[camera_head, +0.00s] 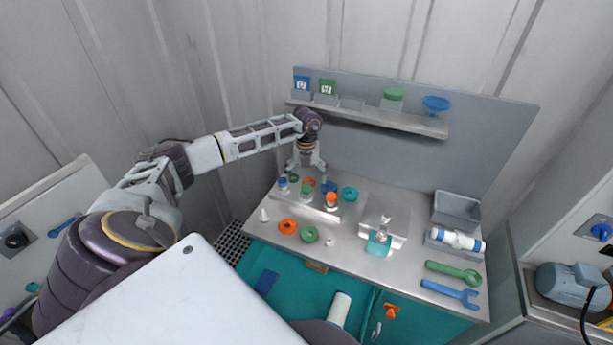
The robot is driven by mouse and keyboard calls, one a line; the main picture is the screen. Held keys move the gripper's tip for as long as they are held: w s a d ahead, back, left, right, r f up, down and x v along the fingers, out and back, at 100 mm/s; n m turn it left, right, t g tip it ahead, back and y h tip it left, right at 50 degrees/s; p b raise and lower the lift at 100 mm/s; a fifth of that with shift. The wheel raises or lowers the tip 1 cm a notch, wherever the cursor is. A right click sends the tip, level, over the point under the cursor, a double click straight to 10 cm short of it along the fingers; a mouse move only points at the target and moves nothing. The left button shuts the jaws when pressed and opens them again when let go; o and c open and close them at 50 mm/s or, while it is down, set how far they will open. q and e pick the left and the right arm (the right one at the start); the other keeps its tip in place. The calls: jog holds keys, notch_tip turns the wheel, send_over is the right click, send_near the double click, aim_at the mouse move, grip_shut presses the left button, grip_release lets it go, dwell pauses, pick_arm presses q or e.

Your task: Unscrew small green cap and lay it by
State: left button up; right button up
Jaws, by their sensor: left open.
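A small green cap (307,187) sits on a small pale vessel in the middle of a short row on the bench, between a blue-capped vessel (283,184) and an orange-capped vessel (331,200). My left gripper (306,169) reaches in from the left and points down just above the green cap. Its fingers are spread apart, with nothing seen between them. I cannot tell from this view whether a fingertip touches the cap. My right gripper is not in view.
A grey bin (457,209), a green wrench (453,272) and a blue wrench (450,293) are at right. A shelf (375,119) hangs behind.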

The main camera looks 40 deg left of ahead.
pick_arm(q)
jog(key=shift+r, duration=0.1)
dwell(0.5)
jog(key=shift+m, duration=0.4)
